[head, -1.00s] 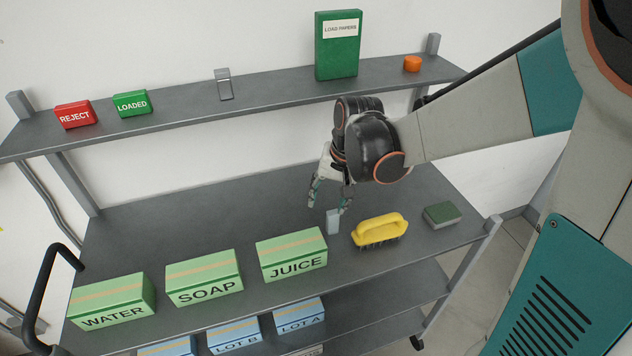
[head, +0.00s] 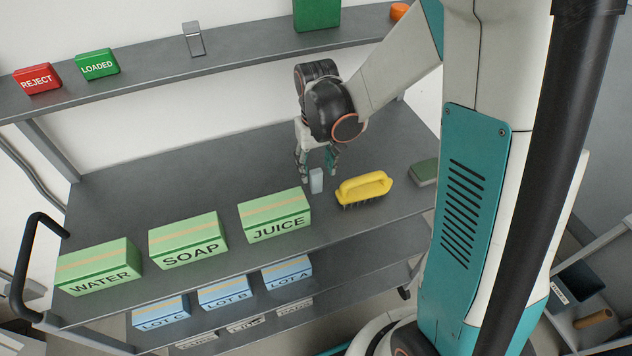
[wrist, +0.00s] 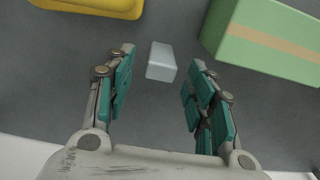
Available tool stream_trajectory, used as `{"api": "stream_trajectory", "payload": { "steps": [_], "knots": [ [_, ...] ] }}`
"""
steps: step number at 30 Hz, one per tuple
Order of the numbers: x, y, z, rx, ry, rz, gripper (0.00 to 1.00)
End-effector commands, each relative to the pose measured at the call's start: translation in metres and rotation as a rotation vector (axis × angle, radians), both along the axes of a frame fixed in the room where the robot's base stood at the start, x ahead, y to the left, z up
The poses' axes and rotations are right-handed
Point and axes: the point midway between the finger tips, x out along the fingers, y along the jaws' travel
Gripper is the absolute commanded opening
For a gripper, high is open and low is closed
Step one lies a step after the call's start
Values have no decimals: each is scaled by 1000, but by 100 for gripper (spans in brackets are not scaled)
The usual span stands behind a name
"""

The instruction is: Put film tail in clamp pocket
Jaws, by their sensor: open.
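A small pale grey block (head: 316,181) stands on the middle shelf between the JUICE box and the yellow brush. I cannot tell whether it is the film tail. My gripper (head: 318,174) is open and empty, pointing down close to the block. In the wrist view the block (wrist: 161,62) lies just beyond and between the spread fingertips (wrist: 162,62), with space on both sides. A small grey metal clip (head: 193,40) stands on the upper shelf; I cannot tell whether it is the clamp pocket.
Green boxes WATER (head: 99,268), SOAP (head: 188,241) and JUICE (head: 275,216) line the front edge. The yellow brush (head: 363,189) and a green sponge (head: 424,172) are on the right. REJECT (head: 37,79) and LOADED (head: 97,64) blocks stand above. The shelf behind the boxes is clear.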

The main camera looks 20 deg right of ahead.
Motion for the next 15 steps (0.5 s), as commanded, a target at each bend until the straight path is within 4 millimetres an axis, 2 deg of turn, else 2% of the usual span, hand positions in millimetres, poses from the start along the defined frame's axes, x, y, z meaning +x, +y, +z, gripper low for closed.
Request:
{"api": "stream_trajectory", "payload": {
  "steps": [9,15],
  "knots": [
    [0,1,-42,0,0,0,50],
    [0,1,-51,0,0,0,50]
  ]
}}
